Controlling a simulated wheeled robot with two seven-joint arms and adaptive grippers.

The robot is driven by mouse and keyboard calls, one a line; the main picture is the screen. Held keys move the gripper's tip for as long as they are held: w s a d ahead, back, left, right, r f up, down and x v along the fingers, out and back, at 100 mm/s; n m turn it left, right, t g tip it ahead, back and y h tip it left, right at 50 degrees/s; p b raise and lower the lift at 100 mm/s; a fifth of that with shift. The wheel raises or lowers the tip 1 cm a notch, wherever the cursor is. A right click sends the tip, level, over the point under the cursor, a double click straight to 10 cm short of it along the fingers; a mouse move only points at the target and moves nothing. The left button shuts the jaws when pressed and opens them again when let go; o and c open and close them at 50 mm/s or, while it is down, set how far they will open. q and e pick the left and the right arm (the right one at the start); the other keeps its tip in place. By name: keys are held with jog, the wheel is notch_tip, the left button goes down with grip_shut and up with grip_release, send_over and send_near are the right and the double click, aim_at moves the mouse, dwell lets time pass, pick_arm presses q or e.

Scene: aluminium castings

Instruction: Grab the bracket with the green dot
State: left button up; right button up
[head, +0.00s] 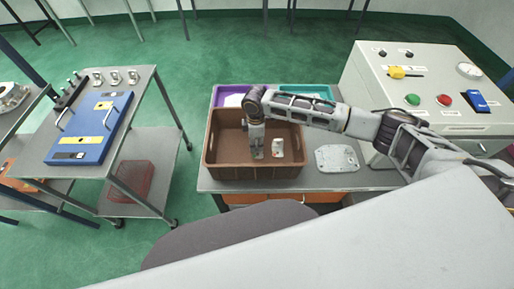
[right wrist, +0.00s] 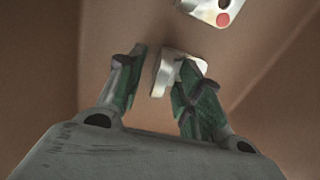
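A light metal bracket (right wrist: 165,72) lies on the floor of the brown crate (head: 213,150). In the right wrist view it shows between my right gripper's fingers, closer to the right finger, which covers part of it. No green dot shows on its visible part. My right gripper (head: 257,152) reaches down into the crate; its fingers (right wrist: 163,60) are apart, with a narrow gap between the left finger and the bracket. A second bracket (head: 278,149) lies to the right, with a red dot in the right wrist view (right wrist: 222,14). My left gripper is out of view.
Behind the crate are a purple bin (head: 230,90) and a teal bin (head: 318,91). A flat metal casting (head: 337,158) lies right of the crate, near a control box (head: 430,85). A cart with a blue plate (head: 92,128) stands left. The crate walls surround my gripper.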

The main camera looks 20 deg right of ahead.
jog(key=shift+c, duration=0.4)
grip_shut()
jog(key=shift+r, duration=0.1)
jog(key=shift+r, duration=4.95)
